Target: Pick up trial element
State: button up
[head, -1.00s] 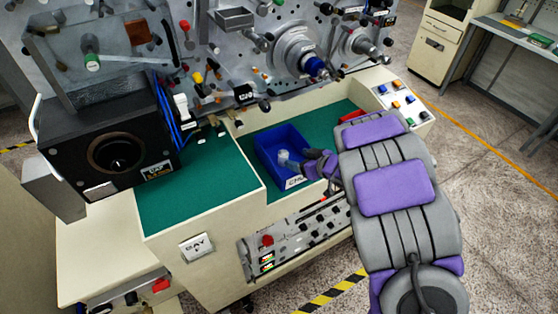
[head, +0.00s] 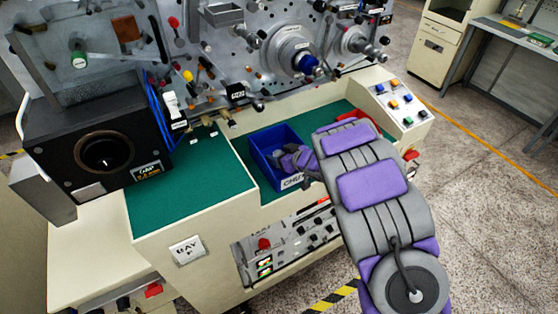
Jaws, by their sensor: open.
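A blue bin (head: 264,143) with a white label on its front stands on the green work surface of the winding machine. My gripper (head: 284,158) reaches into the bin from the right, low between its walls. Its jaws are open, though the fingers are small and partly blended with the purple wrist. I cannot make out a trial element clearly; the gripper and forearm cover much of the bin's inside.
The machine's upright panel with spindles (head: 300,55) and knobs rises behind the bin. A black box with a round opening (head: 105,152) stands at left. A button panel (head: 400,100) is at right. The green surface (head: 185,185) left of the bin is clear.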

jog(key=shift+r, duration=0.1)
jog(key=shift+c, duration=0.3)
jog(key=shift+a, duration=0.6)
jog(key=c, duration=0.6)
jog(key=shift+d, duration=0.4)
jog(key=c, duration=0.4)
jog(key=shift+d, duration=0.1)
